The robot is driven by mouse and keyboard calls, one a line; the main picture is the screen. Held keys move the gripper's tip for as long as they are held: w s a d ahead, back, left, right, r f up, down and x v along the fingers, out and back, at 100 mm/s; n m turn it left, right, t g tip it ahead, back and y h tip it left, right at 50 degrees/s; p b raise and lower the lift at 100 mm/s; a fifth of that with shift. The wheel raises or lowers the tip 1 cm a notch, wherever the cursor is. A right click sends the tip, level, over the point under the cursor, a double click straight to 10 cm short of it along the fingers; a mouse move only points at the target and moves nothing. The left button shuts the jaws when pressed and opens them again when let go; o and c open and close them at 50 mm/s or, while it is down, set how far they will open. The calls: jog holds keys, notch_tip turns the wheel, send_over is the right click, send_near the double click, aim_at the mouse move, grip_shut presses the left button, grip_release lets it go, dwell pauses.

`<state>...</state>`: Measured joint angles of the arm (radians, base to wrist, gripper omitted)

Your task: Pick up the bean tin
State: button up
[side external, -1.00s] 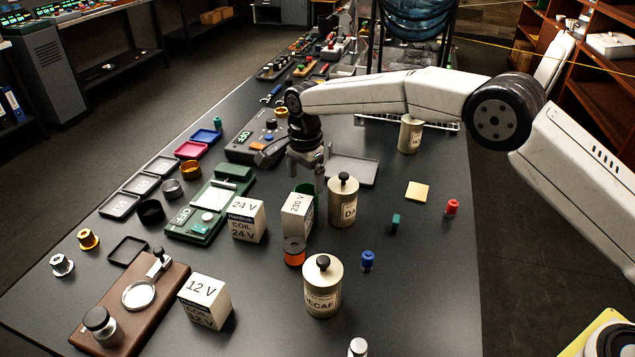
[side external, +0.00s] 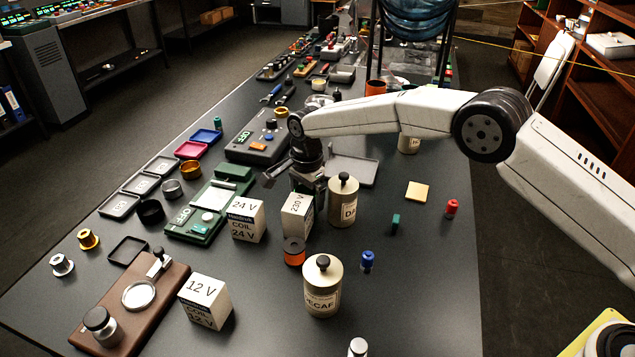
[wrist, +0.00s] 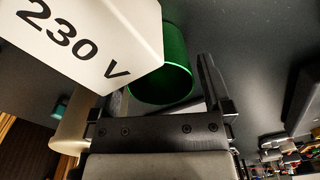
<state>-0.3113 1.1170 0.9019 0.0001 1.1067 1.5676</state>
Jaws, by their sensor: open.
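Cream tins with black knobs stand on the bench: one marked DECAF (side external: 323,287), one whose label starts DA (side external: 342,202), and one farther back (side external: 409,144). Which one is the bean tin I cannot tell. A green cylinder (wrist: 165,72) shows in the wrist view, between my fingers and partly behind the 230 V box (wrist: 85,35). My gripper (side external: 310,186) is low behind that box, left of the DA tin; it also shows in the wrist view (wrist: 165,85). It is open, with nothing clamped. In the side view the green cylinder is hidden.
The 24 V box (side external: 246,220) and an orange-and-black spool (side external: 294,252) stand close by. The 12 V box (side external: 205,301) is nearer the camera. A grey tray (side external: 354,169) lies behind the DA tin. The bench's right front is mostly clear.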

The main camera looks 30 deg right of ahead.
jog(key=c, duration=1.3)
jog(key=shift+r, duration=0.15)
notch_tip(320, 180, up, 10)
